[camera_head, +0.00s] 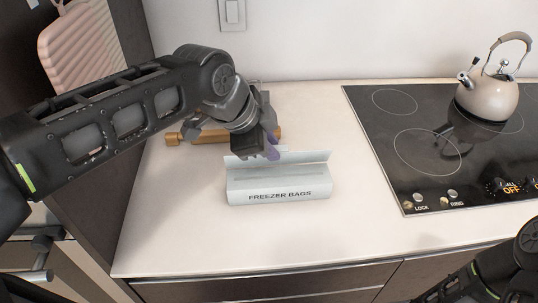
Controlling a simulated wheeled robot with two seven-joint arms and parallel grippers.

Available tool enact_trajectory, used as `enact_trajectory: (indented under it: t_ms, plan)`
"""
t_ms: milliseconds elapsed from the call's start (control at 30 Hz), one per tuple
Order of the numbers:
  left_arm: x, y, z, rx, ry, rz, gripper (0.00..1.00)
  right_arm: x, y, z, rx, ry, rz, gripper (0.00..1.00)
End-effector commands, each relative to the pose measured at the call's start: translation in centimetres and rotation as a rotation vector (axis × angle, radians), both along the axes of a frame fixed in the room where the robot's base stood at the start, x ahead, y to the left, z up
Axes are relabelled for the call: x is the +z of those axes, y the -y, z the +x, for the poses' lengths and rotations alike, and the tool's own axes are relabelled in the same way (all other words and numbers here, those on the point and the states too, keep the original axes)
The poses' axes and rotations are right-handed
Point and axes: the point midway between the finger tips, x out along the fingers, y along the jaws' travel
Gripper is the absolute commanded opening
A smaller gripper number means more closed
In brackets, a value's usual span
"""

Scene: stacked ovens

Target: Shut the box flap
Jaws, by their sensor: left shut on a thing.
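A pale grey box lettered FREEZER BAGS (279,197) stands on the white counter, its long front side facing me. Its flap (305,157) stands up along the back of the box, so the top is open. My left gripper (271,152) reaches over from the left and is shut on the upper edge of the flap, near its middle. Its purplish fingertips cover part of that edge. My right arm shows only at the lower right corner, and its gripper is out of view.
A black cooktop (450,185) with a beige kettle (487,98) is at the right. A pink ribbed board (80,45) leans at the left. The counter in front of the box is clear.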

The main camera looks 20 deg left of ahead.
Motion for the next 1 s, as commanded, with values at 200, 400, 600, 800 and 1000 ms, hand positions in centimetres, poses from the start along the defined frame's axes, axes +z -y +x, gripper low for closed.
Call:
enact_trajectory:
  t_ms: [200, 400, 600, 800, 1000]
  plan:
    - [-0.25, 0.21, -0.4, -0.001, 0.048, 0.023, 0.0, -1.57, 0.03, 0.02, 0.001, 0.0, -0.001, 0.36]
    - [-0.08, 0.21, -0.43, -0.001, 0.053, 0.027, 0.0, -1.52, 0.02, 0.02, 0.001, 0.001, -0.001, 0.36]
    - [-0.07, 0.2, -0.41, 0.0, 0.052, 0.027, 0.2, -1.51, 0.03, 0.02, 0.001, 0.0, -0.001, 0.36]
    - [-0.08, 0.2, -0.4, 0.0, 0.052, 0.027, 0.36, -1.51, 0.03, 0.02, 0.001, 0.0, -0.001, 0.36]
    - [-0.09, 0.19, -0.41, 0.001, 0.052, 0.026, 0.38, -1.52, 0.02, 0.01, 0.001, 0.0, -0.001, 0.36]
